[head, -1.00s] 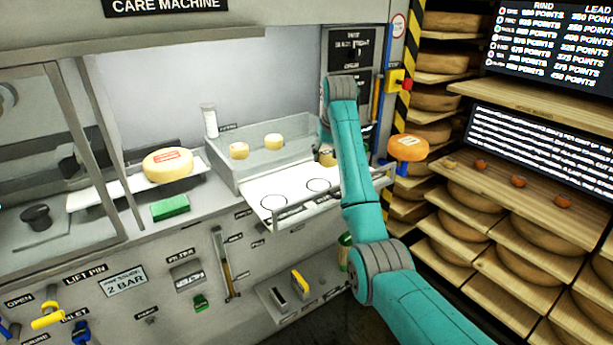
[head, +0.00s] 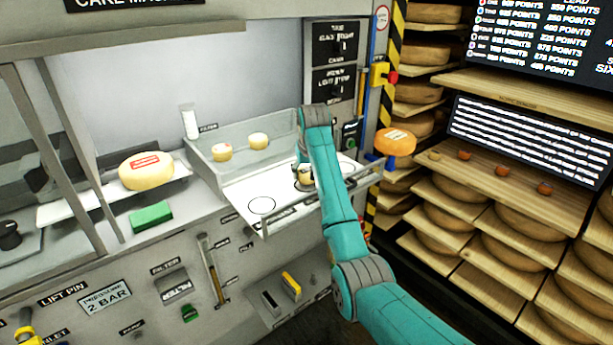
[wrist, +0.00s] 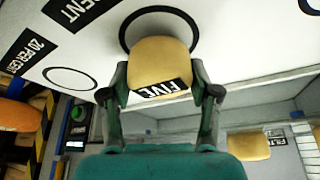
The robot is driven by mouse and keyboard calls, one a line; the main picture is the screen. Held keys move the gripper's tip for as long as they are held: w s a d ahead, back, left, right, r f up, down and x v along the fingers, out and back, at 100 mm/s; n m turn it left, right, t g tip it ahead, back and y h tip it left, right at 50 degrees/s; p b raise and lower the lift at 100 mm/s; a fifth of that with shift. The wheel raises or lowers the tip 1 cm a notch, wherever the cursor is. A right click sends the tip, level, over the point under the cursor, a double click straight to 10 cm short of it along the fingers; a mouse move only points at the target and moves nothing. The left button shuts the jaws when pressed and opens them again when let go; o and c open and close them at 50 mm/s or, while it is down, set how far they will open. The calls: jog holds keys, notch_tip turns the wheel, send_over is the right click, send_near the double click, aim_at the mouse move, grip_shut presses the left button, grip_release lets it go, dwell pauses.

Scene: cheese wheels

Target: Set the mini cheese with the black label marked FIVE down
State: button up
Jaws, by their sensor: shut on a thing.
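The mini cheese with the black FIVE label (wrist: 158,64) is pale yellow. It sits between the two fingers of my gripper (wrist: 159,84), which is shut on it. In the wrist view a black ring on the white panel (wrist: 92,50) shows around the cheese's far side. In the head view the cheese (head: 304,175) is partly hidden by my arm, at the middle ring of the white panel (head: 240,195). I cannot tell if its underside touches the panel.
Two other mini cheeses (head: 222,152) (head: 258,141) stand in the clear-walled tray behind the panel. The left ring (head: 262,205) is empty. A rail edges the panel's front. An orange cheese (head: 396,142) stands right, and a large labelled cheese (head: 146,171) left.

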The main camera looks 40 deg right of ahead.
jog(key=shift+f, duration=0.65)
jog(key=shift+f, duration=0.1)
jog(key=o, duration=1.2)
jog(key=shift+o, duration=0.2)
